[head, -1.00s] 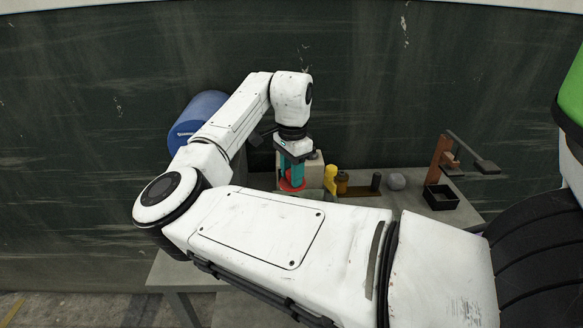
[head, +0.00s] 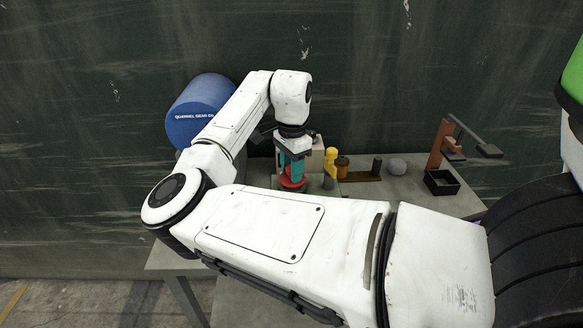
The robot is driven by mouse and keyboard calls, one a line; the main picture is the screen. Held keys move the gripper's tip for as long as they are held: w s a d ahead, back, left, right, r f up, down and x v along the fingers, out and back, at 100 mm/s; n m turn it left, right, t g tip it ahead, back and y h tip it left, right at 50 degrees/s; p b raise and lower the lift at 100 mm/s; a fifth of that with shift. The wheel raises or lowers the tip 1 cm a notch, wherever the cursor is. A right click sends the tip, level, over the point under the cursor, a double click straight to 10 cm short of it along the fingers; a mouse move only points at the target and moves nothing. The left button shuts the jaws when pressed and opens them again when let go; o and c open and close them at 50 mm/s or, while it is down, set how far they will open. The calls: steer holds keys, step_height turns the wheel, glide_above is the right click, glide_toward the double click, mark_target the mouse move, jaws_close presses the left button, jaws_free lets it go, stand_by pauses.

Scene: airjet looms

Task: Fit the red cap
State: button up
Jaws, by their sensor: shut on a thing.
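The red cap (head: 292,182) shows between and below the teal fingers of my gripper (head: 291,176) in the head view. My gripper points down over the grey table and is shut on the red cap. Behind it stands a beige box-like thing (head: 313,160), partly hidden by the gripper. Whether the cap touches anything below is hidden by my forearm. I cannot tell for sure which thing the cap fits on.
A blue drum (head: 199,108) is behind my arm.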

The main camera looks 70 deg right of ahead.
steer(key=shift+f, duration=0.85)
stand_by(0.4)
steer(key=o, duration=1.1)
step_height(320, 180, up, 11)
steer(key=shift+f+b, duration=0.15)
steer(key=shift+b, duration=0.5)
